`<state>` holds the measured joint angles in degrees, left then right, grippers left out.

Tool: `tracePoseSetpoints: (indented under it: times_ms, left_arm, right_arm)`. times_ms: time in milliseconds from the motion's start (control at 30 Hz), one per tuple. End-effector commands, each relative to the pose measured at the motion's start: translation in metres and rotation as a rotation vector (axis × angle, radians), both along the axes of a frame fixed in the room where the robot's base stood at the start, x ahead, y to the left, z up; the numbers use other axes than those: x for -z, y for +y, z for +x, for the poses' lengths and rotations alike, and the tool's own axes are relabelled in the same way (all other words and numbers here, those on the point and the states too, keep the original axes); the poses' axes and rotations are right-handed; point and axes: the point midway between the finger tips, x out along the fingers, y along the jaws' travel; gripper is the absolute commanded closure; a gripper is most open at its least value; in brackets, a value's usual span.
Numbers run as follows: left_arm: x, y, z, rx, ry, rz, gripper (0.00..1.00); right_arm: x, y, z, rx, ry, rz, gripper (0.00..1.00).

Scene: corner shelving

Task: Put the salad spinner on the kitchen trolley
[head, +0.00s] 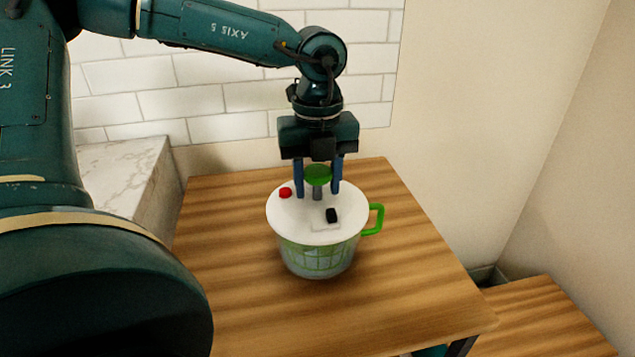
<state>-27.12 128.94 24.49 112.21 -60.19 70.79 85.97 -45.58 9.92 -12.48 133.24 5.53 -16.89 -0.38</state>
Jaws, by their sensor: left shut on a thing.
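The salad spinner (318,236) has a white lid, a green knob, a red button, a green side handle and a clear bowl with a green basket inside. It is upright over the middle of a wooden top (410,285), which looks like that of the kitchen trolley. My left gripper (318,190) points straight down from above, with its blue fingers shut on either side of the knob. I cannot tell whether the bowl's base touches the wood or is slightly above it. My right gripper is not in view.
A marble-topped counter (125,175) stands at the left, against a white tiled wall (220,85). A lower wooden surface (545,320) is at the bottom right. The wooden top is otherwise bare around the spinner. Plain walls close in behind and at the right.

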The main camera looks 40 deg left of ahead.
Motion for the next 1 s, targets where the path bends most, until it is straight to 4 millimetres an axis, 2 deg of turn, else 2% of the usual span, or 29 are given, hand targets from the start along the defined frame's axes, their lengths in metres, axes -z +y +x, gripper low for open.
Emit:
tracePoseSetpoints:
  times_ms: [400,433,700,1000]
  left_arm:
    - [0.01,0.0,0.001,0.001,-0.004,0.0,1.0]
    - [0.01,0.0,0.0,0.001,-0.001,0.0,0.58]
    - [0.009,0.0,0.0,0.001,-0.001,-0.001,0.37]
    - [0.004,0.0,0.0,0.001,-0.001,-0.001,0.37]
  right_arm:
    - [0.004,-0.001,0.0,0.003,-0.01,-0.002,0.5]
    - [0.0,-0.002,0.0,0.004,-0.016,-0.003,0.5]
    - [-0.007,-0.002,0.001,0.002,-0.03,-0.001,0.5]
    - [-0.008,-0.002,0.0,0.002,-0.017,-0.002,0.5]
